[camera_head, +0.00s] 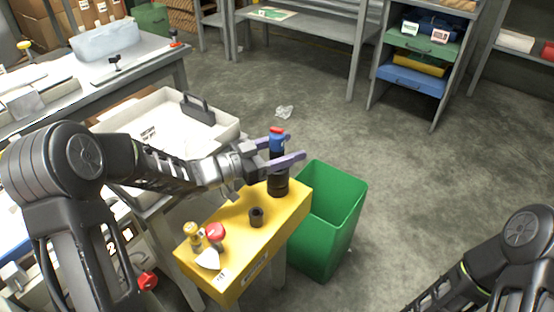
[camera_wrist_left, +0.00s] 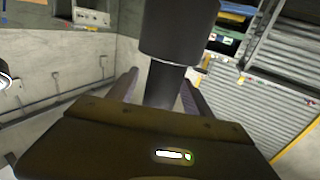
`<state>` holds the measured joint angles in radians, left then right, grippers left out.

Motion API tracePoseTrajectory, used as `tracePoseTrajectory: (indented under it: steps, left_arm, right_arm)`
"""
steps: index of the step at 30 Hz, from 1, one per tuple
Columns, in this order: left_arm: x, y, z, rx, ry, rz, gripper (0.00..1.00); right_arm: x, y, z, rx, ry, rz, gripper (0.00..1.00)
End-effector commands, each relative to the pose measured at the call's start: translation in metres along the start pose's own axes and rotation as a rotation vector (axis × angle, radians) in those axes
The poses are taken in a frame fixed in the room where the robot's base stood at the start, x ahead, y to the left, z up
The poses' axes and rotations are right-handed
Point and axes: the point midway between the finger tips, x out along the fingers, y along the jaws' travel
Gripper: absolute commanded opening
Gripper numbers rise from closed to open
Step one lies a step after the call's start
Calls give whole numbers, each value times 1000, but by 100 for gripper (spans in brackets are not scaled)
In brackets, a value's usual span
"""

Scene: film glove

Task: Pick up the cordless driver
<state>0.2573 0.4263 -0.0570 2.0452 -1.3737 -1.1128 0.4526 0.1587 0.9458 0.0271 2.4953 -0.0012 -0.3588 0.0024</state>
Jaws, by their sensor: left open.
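The cordless driver (camera_head: 278,159) stands upright on the yellow stand (camera_head: 240,226), with a dark body, a wide black lower end and a blue and red top. My left gripper (camera_head: 283,150) is open, its two purple-grey fingers level with the driver's upper part, one on each side. In the left wrist view the dark driver (camera_wrist_left: 178,32) rises between the open fingers (camera_wrist_left: 162,88), its narrower part in the gap. I cannot tell whether either finger touches it. My right arm shows at the lower right, but its gripper is out of view.
On the yellow stand are a black cup-like piece (camera_head: 256,217), a red-capped item (camera_head: 215,233), a small yellow item (camera_head: 193,234) and a white piece (camera_head: 208,259). A green bin (camera_head: 332,215) stands close on the right. A white tray (camera_head: 165,116) lies behind my left arm.

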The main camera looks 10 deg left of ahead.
Motion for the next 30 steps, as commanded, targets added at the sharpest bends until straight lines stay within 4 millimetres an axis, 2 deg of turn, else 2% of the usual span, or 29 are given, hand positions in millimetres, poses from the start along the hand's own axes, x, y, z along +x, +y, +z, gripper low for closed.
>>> tracePoseTrajectory:
  steps: [19,30]
  left_arm:
    - [3,0,0,-1,0,0,59]
    - [3,0,0,-1,0,0,29]
  right_arm:
    - [0,0,0,0,1,0,33]
    - [0,0,0,0,1,0,33]
